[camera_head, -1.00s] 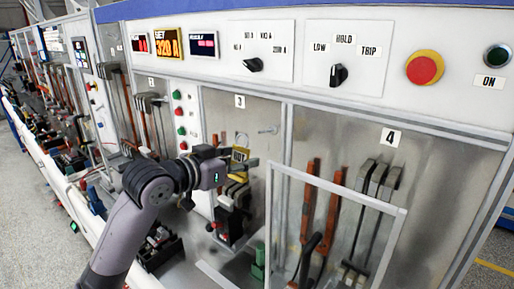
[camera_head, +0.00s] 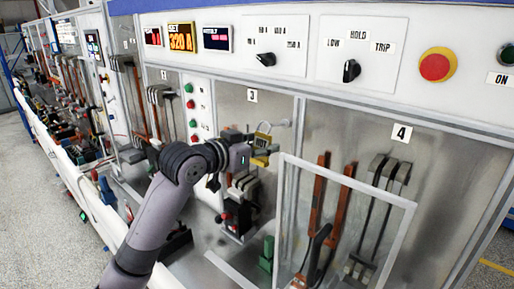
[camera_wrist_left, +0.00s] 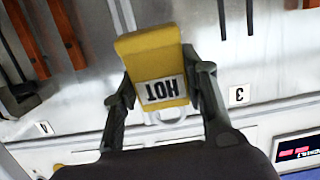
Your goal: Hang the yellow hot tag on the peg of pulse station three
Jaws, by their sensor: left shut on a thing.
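The yellow hot tag (camera_head: 261,141) is in my left gripper (camera_head: 258,150), in front of the panel marked 3 (camera_head: 252,96). In the left wrist view the tag (camera_wrist_left: 158,65) sits between the two fingers (camera_wrist_left: 160,80), its HOT label upside down and its pale loop on the label side. In the head view the loop is at the top of the tag. The peg of station three (camera_head: 283,122) sticks out just right of the loop. I cannot tell whether they touch; they look slightly apart. My right gripper is not in view.
A pale open frame (camera_head: 345,182) stands to the right, before the panel marked 4 (camera_head: 401,132). Black breaker parts (camera_head: 240,205) sit below the gripper. The control panel with knobs and a red button (camera_head: 436,66) runs above.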

